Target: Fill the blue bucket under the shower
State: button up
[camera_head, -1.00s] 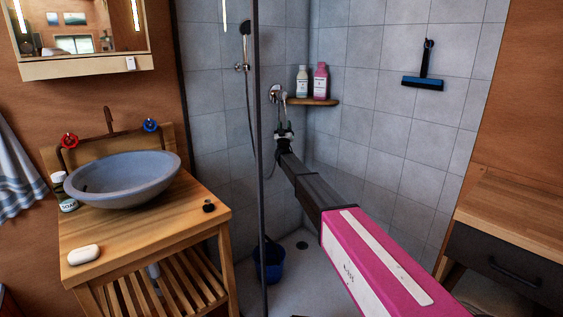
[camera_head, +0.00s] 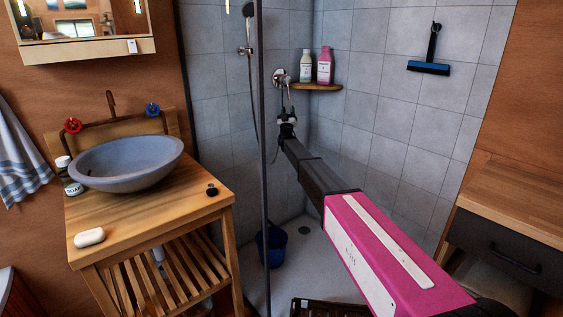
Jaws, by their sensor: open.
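The blue bucket (camera_head: 276,247) stands on the shower floor, partly hidden behind the dark frame post of the shower screen. The hand shower (camera_head: 249,10) hangs high on the tiled wall, with its hose running down. The round metal shower valve (camera_head: 279,77) with a lever is on the wall beside the corner shelf. My gripper (camera_head: 287,112) is at the end of my extended arm, just below the valve. It is open and looks empty. Whether it touches the valve lever is too small to tell. No water shows.
A corner shelf (camera_head: 318,87) holds two bottles. A wooden washstand (camera_head: 150,220) with a stone basin (camera_head: 127,163) stands left of the screen post (camera_head: 264,200). A wooden counter (camera_head: 520,195) is at the right. A squeegee (camera_head: 429,66) hangs on the wall. The drain (camera_head: 304,231) area is clear.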

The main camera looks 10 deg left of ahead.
aim_at(288, 88)
notch_tip(288, 88, up, 8)
jog(key=n+g+y, duration=1.2)
jog(key=n+y, duration=0.7)
jog(key=n, duration=1.2)
jog(key=w+d+f+n+g+h, duration=0.1)
jog(key=w+d+n+g+h, duration=0.35)
jog(key=n, duration=0.85)
jog(key=w+a+g, duration=0.1)
jog(key=w+a, duration=0.3)
jog(key=a, duration=0.2)
jog(key=shift+a, duration=0.4)
jog(key=shift+w+f+h, duration=0.1)
jog(key=shift+h, duration=0.15)
